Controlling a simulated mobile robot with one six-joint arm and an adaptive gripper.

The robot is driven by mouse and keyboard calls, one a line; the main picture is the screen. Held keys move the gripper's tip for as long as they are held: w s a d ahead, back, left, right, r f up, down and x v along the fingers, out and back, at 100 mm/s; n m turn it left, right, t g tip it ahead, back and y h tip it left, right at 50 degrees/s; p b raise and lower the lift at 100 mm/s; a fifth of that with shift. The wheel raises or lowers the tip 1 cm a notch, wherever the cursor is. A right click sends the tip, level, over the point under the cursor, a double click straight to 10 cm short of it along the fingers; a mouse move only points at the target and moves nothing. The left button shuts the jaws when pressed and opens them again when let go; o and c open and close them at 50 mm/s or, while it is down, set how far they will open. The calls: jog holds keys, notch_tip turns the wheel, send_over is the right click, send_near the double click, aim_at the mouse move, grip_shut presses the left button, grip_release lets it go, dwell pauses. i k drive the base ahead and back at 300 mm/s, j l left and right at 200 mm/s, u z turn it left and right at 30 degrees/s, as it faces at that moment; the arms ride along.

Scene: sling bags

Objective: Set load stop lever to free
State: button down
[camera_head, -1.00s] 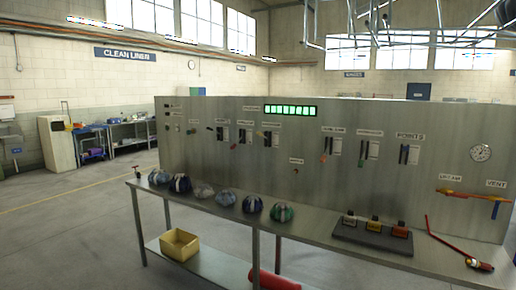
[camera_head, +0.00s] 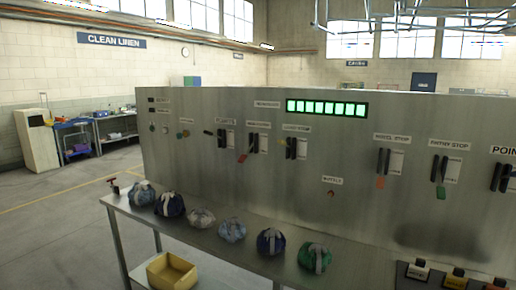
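A grey metal control panel (camera_head: 350,220) stands across the view with several levers on its face. One lever with a red-orange lower end (camera_head: 381,168) sits under a label that seems to end in "STOP". A lever with a green lower end (camera_head: 440,172) sits to its right under another "STOP" label. Two dark levers (camera_head: 291,147) and a red-tipped lever (camera_head: 246,150) are further left, under labels too blurred to read surely. My gripper is not in view.
A metal bench (camera_head: 185,236) runs along the panel's front with several tied bundles, among them a green one (camera_head: 314,257). A yellow bin (camera_head: 172,270) is on its lower shelf. A green-lit display (camera_head: 327,108) is on the panel. Floor at left (camera_head: 60,225) is mostly clear.

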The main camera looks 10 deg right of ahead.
aim_at(282, 143)
jog(key=i+j, duration=0.15)
jog(key=i, duration=0.6)
jog(key=i+j, duration=0.15)
jog(key=i, duration=0.65)
jog(key=i+j, duration=0.1)
jog(key=i, duration=0.65)
jog(key=j+u, duration=0.05)
